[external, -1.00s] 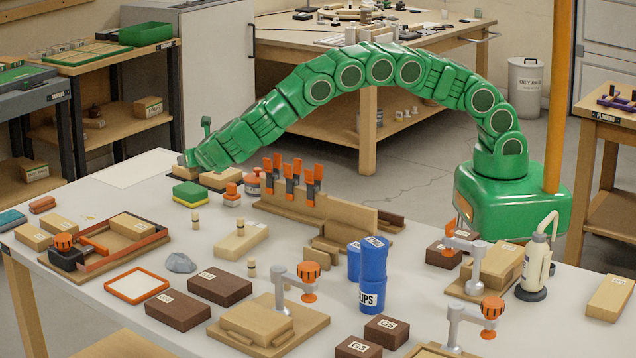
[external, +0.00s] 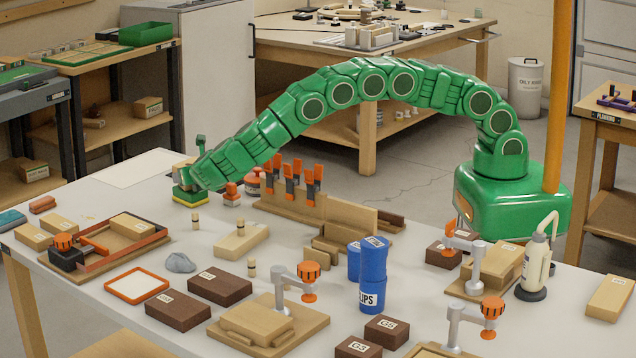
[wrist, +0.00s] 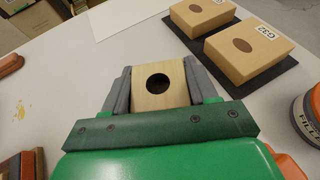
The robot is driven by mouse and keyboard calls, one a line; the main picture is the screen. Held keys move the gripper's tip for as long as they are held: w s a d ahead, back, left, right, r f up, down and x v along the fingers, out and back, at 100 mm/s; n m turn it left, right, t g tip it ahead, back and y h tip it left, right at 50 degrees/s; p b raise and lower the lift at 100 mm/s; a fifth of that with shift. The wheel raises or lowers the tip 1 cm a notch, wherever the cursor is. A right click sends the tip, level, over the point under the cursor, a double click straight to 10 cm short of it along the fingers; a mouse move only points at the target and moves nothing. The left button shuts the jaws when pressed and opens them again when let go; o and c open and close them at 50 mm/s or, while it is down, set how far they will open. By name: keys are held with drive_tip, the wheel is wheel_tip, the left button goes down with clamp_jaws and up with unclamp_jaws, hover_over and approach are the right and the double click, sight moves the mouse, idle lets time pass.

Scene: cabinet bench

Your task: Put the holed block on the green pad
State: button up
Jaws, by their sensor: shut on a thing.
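The holed block (wrist: 158,88) is pale wood with a round dark hole. In the wrist view it sits between the two grey fingers of my gripper (wrist: 157,70), which is shut on it. In the external view my gripper (external: 184,174) is at the far left part of the bench, directly over or just behind a green-and-yellow sponge-like block (external: 189,199), which may be the green pad. It partly covers that block, and I cannot tell whether they touch. The wrist view does not show the green pad.
A filler can (wrist: 306,115) stands near. Orange-handled tools (external: 293,180) stand in a rack right of my gripper. A white sheet (external: 130,168) lies flat behind.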

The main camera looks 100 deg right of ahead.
drive_tip(key=shift+f, duration=0.15)
drive_tip(key=o, duration=1.1)
drive_tip(key=shift+c, duration=0.2)
drive_tip(key=shift+a+r, duration=0.15)
drive_tip(key=shift+r, duration=0.1)
drive_tip(key=v, duration=1.1)
drive_tip(key=shift+a, duration=0.25)
drive_tip(key=shift+o, duration=0.3)
drive_tip(key=shift+s, duration=0.15)
